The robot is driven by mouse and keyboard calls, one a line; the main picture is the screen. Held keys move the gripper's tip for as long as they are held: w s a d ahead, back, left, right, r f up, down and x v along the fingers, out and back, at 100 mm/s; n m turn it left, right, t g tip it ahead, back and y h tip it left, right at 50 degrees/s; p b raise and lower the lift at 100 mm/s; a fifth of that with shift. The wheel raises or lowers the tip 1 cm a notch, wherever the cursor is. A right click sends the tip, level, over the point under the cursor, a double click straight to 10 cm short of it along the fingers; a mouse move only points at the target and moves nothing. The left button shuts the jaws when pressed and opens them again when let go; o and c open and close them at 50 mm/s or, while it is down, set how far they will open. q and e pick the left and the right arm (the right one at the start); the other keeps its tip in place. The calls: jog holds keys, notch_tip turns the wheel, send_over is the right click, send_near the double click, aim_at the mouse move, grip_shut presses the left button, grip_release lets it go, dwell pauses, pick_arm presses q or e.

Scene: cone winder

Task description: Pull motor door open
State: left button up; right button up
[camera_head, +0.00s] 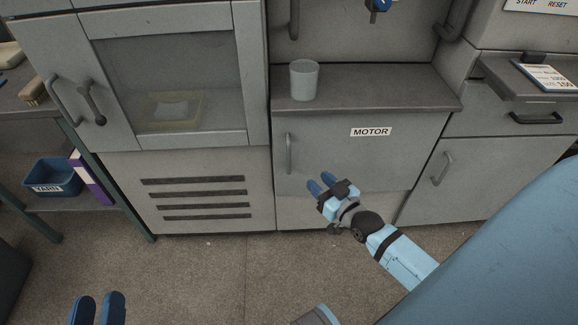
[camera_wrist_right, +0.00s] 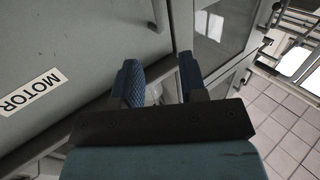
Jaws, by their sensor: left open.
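The motor door (camera_head: 345,162) is a grey panel under the worktop, marked with a white MOTOR label (camera_head: 371,132). It looks closed. Its vertical grey bar handle (camera_head: 289,153) is at the door's left edge. My right gripper (camera_head: 322,183) is in front of the door, right of and below the handle, and apart from it. In the right wrist view its two blue fingers (camera_wrist_right: 160,82) are spread with nothing between them, and the handle (camera_wrist_right: 158,14) shows above them. The label (camera_wrist_right: 30,92) is at the left there. My left gripper (camera_head: 98,308) is open at the bottom left, far from the door.
A grey cup (camera_head: 304,80) stands on the worktop (camera_head: 370,88) above the door. Left of the door are a slotted panel (camera_head: 200,195) and a windowed cabinet door (camera_head: 170,85). Another handled panel (camera_head: 485,175) is at the right. The floor (camera_head: 210,275) in front is clear.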

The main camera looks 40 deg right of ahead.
jog(key=w, duration=0.1)
jog(key=b, duration=0.2)
send_near(290, 154)
jog(key=w, duration=0.3)
jog(key=w+b, duration=0.1)
jog(key=w, duration=0.5)
jog(key=shift+f, duration=0.15)
jog(key=shift+w+a+b, duration=0.1)
jog(key=shift+w+b, duration=0.25)
jog(key=shift+w, duration=0.5)
pick_arm(q)
jog(key=shift+d+f+h, duration=0.2)
jog(key=shift+d+h, duration=0.35)
jog(key=shift+h, duration=0.25)
pick_arm(e)
grip_shut()
